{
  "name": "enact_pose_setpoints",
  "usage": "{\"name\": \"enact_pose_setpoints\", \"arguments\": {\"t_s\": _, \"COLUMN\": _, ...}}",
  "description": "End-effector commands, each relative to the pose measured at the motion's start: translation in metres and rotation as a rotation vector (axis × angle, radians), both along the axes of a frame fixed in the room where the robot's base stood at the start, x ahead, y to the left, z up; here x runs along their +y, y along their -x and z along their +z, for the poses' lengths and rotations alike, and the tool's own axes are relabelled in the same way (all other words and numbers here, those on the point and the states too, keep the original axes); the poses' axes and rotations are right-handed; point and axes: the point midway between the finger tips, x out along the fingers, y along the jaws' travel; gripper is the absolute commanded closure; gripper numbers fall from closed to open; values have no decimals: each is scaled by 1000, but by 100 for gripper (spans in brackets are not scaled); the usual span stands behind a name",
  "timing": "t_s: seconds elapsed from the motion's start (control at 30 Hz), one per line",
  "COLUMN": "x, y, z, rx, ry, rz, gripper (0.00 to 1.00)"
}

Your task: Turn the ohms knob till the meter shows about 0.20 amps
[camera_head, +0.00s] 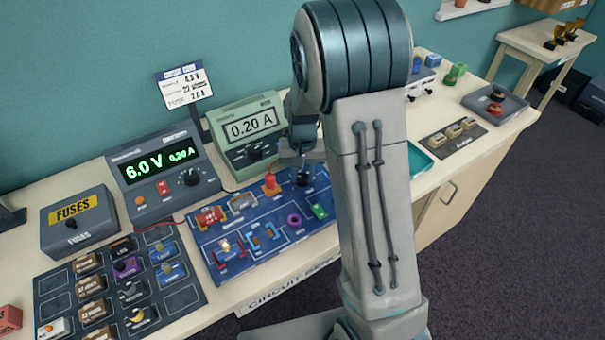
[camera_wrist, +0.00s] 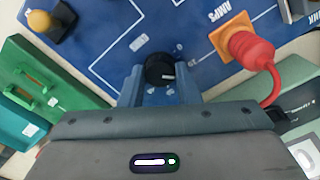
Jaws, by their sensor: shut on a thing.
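The ohms knob (camera_wrist: 159,70) is a black round knob on the blue circuit board (camera_wrist: 112,20). In the wrist view my gripper (camera_wrist: 160,84) has its two fingers on either side of the knob, shut on it. In the head view my arm hides most of the gripper, and the knob (camera_head: 303,178) shows dark at the board's upper right. The meter (camera_head: 250,127) stands behind the board and reads 0.20 A. The power supply (camera_head: 163,172) to its left reads 6.0 V and 0.20 A.
A red plug on an orange base (camera_wrist: 245,45) sits close to the right of my gripper in the wrist view. A fuses box (camera_head: 78,222) and a tray of parts (camera_head: 190,297) lie at the left. A sign (camera_head: 187,86) stands behind the supply.

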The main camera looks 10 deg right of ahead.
Motion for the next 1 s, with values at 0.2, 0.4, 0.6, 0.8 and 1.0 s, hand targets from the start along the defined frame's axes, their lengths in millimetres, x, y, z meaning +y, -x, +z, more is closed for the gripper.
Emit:
{"name": "enact_pose_setpoints", "arguments": {"t_s": 0.2, "x": 0, "y": 0, "z": 0, "rx": 0, "ry": 1, "rz": -1, "gripper": 48}}
{"name": "enact_pose_setpoints", "arguments": {"t_s": 0.4, "x": 0, "y": 0, "z": 0, "rx": 0, "ry": 0, "rz": -1, "gripper": 48}}
{"name": "enact_pose_setpoints", "arguments": {"t_s": 0.6, "x": 0, "y": -1, "z": 13, "rx": -3, "ry": 0, "rz": -1, "gripper": 48}}
{"name": "enact_pose_setpoints", "arguments": {"t_s": 0.8, "x": 0, "y": -1, "z": 54, "rx": -8, "ry": -1, "rz": 0, "gripper": 48}}
{"name": "enact_pose_setpoints", "arguments": {"t_s": 1.0, "x": 0, "y": -1, "z": 99, "rx": -6, "ry": 1, "rz": -1, "gripper": 48}}
